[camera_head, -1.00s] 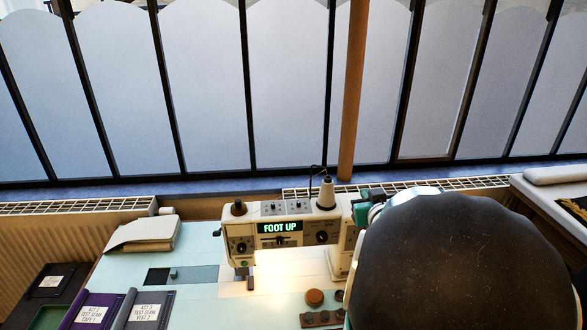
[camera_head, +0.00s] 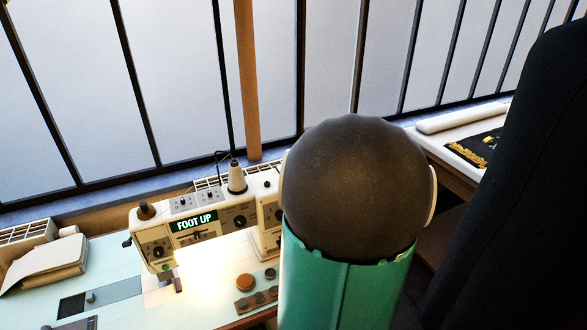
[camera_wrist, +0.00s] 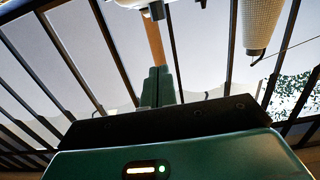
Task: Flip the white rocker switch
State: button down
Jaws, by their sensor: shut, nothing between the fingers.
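A cream sewing machine (camera_head: 215,222) stands on the pale table, with a lit display (camera_head: 194,222) reading FOOT UP. Its front carries knobs and small controls; I cannot make out which, if any, is the white rocker switch. A thread cone (camera_head: 237,178) stands on top of the machine. A cone (camera_wrist: 262,22) also shows at the top right of the wrist view. My gripper (camera_wrist: 157,75) shows there with its green fingers together and nothing between them, pointing up toward the window bars. In the head view my arm hides the machine's right end, and my fingers do not show.
A folded cloth (camera_head: 45,262) lies at the table's left. An orange-brown round piece (camera_head: 245,282) and a strip with several dark discs (camera_head: 257,300) lie before the machine. A tall black shape (camera_head: 530,170) fills the right edge. Barred windows (camera_head: 180,70) stand behind.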

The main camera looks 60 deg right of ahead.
jog(key=x, duration=0.7)
jog(key=f, duration=0.2)
jog(key=shift+w+d+f, duration=0.2)
jog(key=shift+w+f, duration=0.05)
jog(key=shift+w, duration=0.1)
jog(key=shift+f, duration=0.7)
jog(key=shift+w, duration=0.15)
jog(key=shift+w+d+f+g+y, duration=0.1)
jog(key=shift+f+g+y, duration=0.2)
jog(key=shift+g+y, duration=0.2)
